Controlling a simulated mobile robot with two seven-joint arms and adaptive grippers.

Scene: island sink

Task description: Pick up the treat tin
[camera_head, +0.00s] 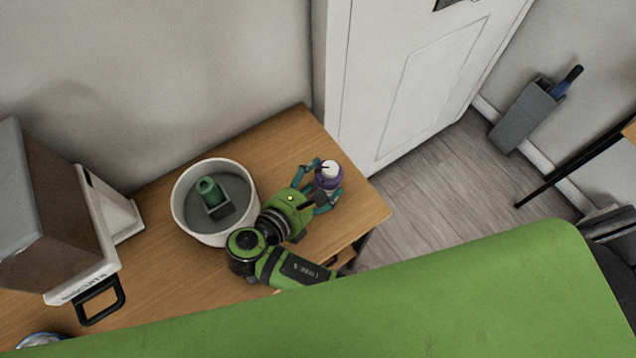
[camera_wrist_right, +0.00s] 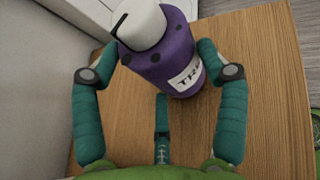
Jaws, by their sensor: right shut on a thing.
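The treat tin is a purple container with a white top and dark spots (camera_head: 327,177). In the head view it is at the right end of the wooden table. In the right wrist view the tin (camera_wrist_right: 165,50) shows a white label with dark letters, partly cut off. My right gripper (camera_head: 325,187) is shut on the tin, with its teal fingers on either side of it. In the right wrist view the tin looks tilted; whether its base touches the table is hard to tell. My left gripper is not in view.
A white round bowl (camera_head: 181,213) with a green and grey object (camera_head: 211,195) in it stands left of my right gripper. A brown and white appliance (camera_head: 60,215) is farther left on the wooden table (camera_head: 290,130). A white door (camera_head: 410,80) is behind the table's right end.

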